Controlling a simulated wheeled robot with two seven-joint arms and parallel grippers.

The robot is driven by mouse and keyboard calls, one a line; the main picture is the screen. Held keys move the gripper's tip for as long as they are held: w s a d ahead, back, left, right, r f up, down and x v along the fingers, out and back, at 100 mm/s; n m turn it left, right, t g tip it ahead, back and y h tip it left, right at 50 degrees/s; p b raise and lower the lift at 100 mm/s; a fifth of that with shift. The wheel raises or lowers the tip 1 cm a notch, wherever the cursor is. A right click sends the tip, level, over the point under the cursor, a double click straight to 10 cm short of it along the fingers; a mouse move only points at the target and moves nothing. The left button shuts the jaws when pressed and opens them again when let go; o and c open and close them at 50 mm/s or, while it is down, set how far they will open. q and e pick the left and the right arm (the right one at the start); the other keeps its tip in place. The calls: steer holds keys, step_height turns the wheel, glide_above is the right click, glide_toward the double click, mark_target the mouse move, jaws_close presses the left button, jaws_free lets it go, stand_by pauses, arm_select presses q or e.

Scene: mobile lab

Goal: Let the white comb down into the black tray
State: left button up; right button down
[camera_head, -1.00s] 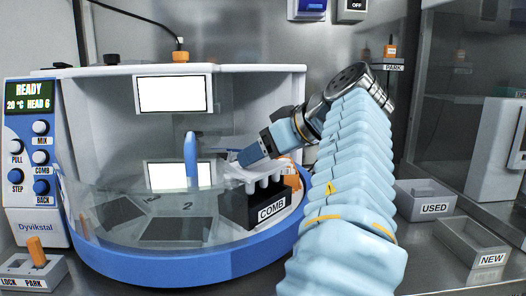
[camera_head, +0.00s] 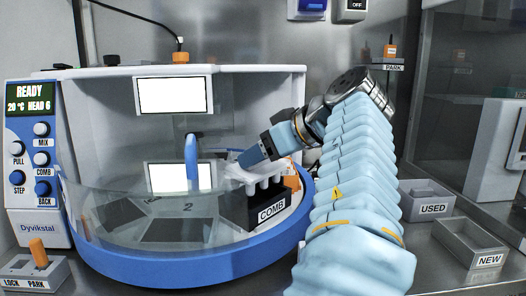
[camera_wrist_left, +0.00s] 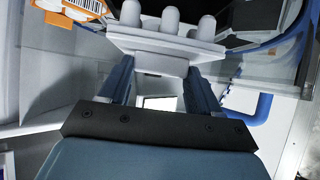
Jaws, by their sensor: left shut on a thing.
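The white comb (camera_head: 262,177) is above the black tray (camera_head: 268,208), which is labelled COMB and stands at the right side of the round blue-rimmed machine. My left gripper (camera_head: 246,160) reaches in from the right and is shut on the comb's edge. The comb's prongs point down at the tray's mouth; how deep they sit is hard to tell. In the left wrist view the comb (camera_wrist_left: 150,42) lies between the fingertips (camera_wrist_left: 160,75), with several rounded white prongs beyond its plate. My right gripper is not in view.
A clear curved guard (camera_head: 150,215) rims the machine's front left of the tray. A blue hooked post (camera_head: 192,160) stands left of the gripper. An orange part (camera_head: 292,183) is just right of the comb. Bins USED (camera_head: 430,200) and NEW (camera_head: 470,243) stand right.

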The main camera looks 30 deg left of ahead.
mark_target(273, 173)
arm_select(q)
steer(key=shift+f+b, duration=1.95)
steer(key=shift+f, duration=0.65)
steer(key=o, duration=1.2)
steer(key=shift+d+r, duration=0.2)
steer(key=shift+r, duration=0.05)
steer(key=p+v, duration=0.4)
steer(key=v, duration=0.9)
steer(key=shift+d, duration=0.2)
steer(key=shift+s, duration=0.1)
